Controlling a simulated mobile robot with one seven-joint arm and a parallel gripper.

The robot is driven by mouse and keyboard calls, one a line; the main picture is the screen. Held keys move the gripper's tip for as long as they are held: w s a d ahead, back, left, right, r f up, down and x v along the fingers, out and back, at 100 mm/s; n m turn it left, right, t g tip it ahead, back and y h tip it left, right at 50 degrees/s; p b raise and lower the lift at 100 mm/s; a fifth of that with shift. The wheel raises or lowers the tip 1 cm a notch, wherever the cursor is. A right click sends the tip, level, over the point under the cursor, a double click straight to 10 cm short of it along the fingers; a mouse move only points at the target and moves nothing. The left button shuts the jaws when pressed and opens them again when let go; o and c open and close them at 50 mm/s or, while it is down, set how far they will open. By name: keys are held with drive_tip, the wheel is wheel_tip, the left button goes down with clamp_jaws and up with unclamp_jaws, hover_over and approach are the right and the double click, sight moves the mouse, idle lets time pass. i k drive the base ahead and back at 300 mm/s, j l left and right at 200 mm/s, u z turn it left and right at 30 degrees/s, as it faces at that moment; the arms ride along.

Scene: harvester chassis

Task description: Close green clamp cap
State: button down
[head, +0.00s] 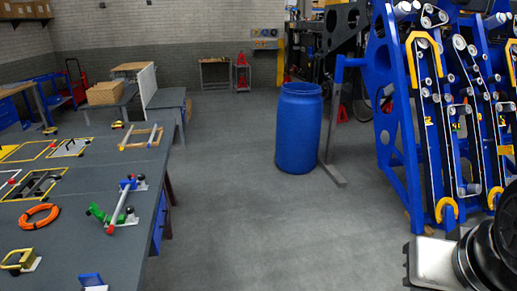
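The green clamp (97,212) is on the grey workbench (85,240) at the left, near its right edge. Its green cap seems swung out to the left of the bar, but it is too small to be sure. A silver bar (120,205) with a red end runs from beside the green clamp toward a blue clamp (132,183) on a white base. My gripper is not in view. Dark round parts of my own body show at the lower right, far from the clamp.
An orange cable coil (39,216), a yellow clamp (18,261) and a blue block (90,281) share the bench. A blue barrel (299,128) and a blue machine frame (410,130) stand across the aisle. The grey floor (240,220) between is clear.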

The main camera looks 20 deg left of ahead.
sight(99, 215)
drive_tip(key=i+j+u, duration=0.1)
drive_tip(key=i+u, duration=0.25)
drive_tip(key=i+l+u, duration=0.1)
drive_tip(key=i+u, duration=0.25)
drive_tip(key=i, duration=0.15)
drive_tip(key=i+l+u, duration=0.15)
drive_tip(key=i+u, duration=0.25)
drive_tip(key=i+j+u, duration=0.1)
drive_tip(key=i+u, duration=0.65)
drive_tip(key=u, duration=0.15)
drive_tip(key=i+l+u, duration=0.15)
drive_tip(key=i+u, duration=0.3)
drive_tip(key=i+l+u, duration=0.3)
drive_tip(key=i, duration=0.15)
drive_tip(key=j, duration=0.1)
